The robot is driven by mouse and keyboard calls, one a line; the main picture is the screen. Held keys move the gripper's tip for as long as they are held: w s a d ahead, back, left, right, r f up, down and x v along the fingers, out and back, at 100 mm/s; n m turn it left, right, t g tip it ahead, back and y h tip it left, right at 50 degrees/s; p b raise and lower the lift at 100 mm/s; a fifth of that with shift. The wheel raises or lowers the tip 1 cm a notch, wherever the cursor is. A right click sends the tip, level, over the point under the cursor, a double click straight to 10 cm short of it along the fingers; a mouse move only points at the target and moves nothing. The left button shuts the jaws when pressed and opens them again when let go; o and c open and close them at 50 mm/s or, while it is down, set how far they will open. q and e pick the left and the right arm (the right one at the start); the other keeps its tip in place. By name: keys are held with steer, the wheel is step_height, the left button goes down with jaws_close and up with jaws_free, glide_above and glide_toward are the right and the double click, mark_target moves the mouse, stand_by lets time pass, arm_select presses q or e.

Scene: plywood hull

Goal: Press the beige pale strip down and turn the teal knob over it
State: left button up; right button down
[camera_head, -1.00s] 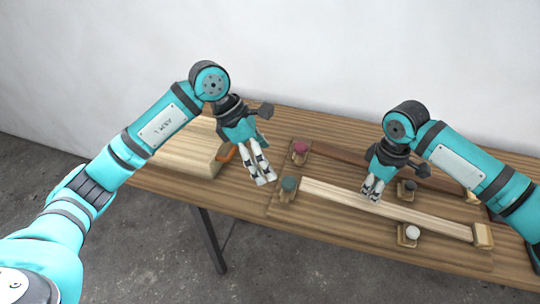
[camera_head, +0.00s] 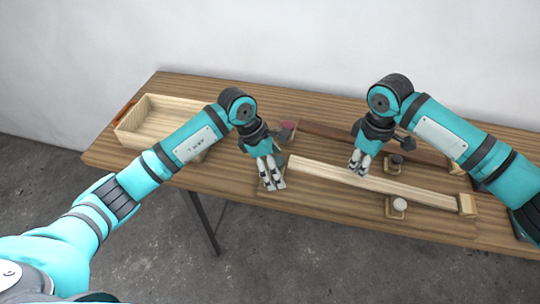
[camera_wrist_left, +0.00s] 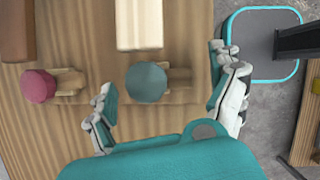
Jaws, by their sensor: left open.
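The beige pale strip (camera_head: 400,190) lies slanted along the board, with its right end at a wooden end block (camera_head: 466,206). Its left end also shows in the left wrist view (camera_wrist_left: 139,25), just short of the teal knob (camera_wrist_left: 146,82). The knob stands on a small wooden base and is mostly hidden behind my left gripper in the head view. My left gripper (camera_head: 270,182) is open, its fingers on either side of the knob in the left wrist view; contact cannot be told. My right gripper (camera_head: 359,169) points down at the strip's middle; its finger gap is unclear.
A pink knob (camera_head: 286,128) stands behind, near a dark brown strip (camera_head: 430,163). An open wooden box (camera_head: 135,138) sits at the table's left. The table's front edge is close to the knob.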

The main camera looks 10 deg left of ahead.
arm_select(q)
steer(key=shift+d+f, duration=0.1)
steer(key=shift+f, duration=0.15)
steer(key=c, duration=1.2)
arm_select(e)
steer(key=shift+f, duration=0.1)
arm_select(q)
steer(key=shift+r, duration=0.1)
arm_select(e)
steer(key=shift+f, duration=0.6)
arm_select(q)
steer(key=shift+w, duration=0.1)
arm_select(e)
steer(key=shift+f, duration=0.2)
